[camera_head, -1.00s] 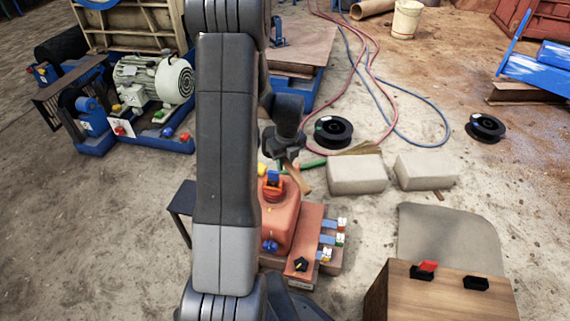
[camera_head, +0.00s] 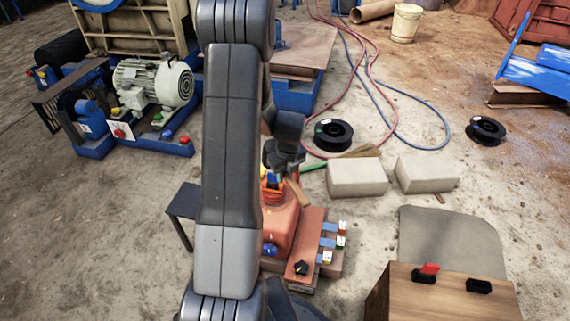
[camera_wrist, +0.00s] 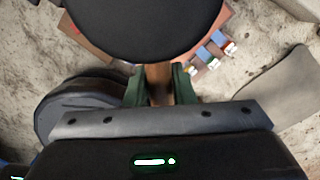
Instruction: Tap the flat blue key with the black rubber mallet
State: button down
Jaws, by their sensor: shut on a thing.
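My gripper (camera_wrist: 160,88) is shut on the wooden handle (camera_wrist: 159,76) of the black mallet. The mallet's round black head (camera_wrist: 145,22) fills the top of the wrist view. In the head view the handle (camera_head: 298,191) hangs tilted above the red machine housing (camera_head: 281,222), and my arm hides part of the scene around it.
A wooden box (camera_head: 440,297) with a red switch (camera_head: 428,268) stands at lower right. Pale blocks (camera_head: 357,177) and hoses lie behind. Open floor lies between.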

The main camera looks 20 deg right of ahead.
notch_tip(320, 180, up, 3)
jog(key=g+p, duration=0.1)
jog(key=p, duration=0.3)
dwell(0.4)
